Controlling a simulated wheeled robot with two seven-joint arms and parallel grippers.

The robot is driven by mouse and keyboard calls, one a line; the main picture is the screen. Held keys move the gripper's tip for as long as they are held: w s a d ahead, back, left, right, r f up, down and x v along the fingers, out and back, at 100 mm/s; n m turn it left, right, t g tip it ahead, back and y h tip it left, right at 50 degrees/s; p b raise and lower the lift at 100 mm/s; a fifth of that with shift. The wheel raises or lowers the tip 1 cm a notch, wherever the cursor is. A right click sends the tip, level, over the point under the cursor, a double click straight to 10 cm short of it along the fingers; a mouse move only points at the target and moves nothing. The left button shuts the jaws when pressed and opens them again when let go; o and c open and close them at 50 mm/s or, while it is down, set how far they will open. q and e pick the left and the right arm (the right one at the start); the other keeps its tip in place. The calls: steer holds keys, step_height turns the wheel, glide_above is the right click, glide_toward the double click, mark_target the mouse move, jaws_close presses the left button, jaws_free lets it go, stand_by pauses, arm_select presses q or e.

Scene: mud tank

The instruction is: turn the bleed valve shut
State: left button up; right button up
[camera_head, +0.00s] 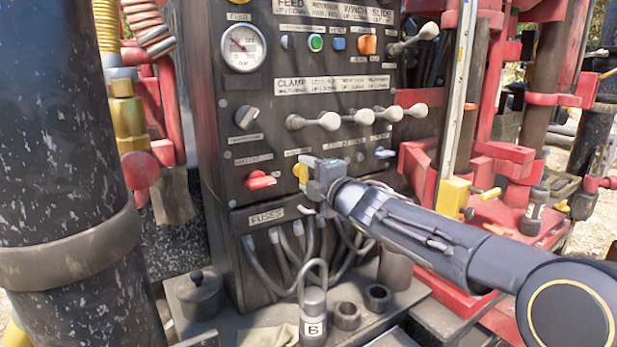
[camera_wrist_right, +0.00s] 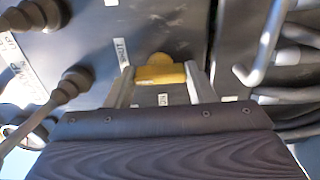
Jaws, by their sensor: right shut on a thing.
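The bleed valve seems to be the small yellow handle (camera_head: 301,172) low on the dark control panel, right of a red handle (camera_head: 261,180); its label is not readable. My right gripper (camera_head: 310,176) reaches it from the right and hides part of it. In the right wrist view the yellow handle (camera_wrist_right: 159,73) lies crosswise between the two fingers of my right gripper (camera_wrist_right: 158,82), which are shut on its ends. A round yellow hub shows behind it against the panel. My left gripper is not in view.
Several grey-knobbed levers (camera_head: 363,117) stick out above my right gripper. A pressure gauge (camera_head: 244,47) and a dark rotary knob (camera_head: 247,117) are at the upper left. Grey cables (camera_head: 290,250) hang below. A padlock-like item marked B (camera_head: 313,318) stands in front. A dark column (camera_head: 70,130) blocks the left.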

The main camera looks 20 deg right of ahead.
steer(key=o, duration=1)
steer(key=s, duration=0.5)
steer(key=s+d, duration=0.1)
steer(key=s, duration=0.1)
steer(key=shift+s+p, duration=0.3)
steer(key=shift+s, duration=0.1)
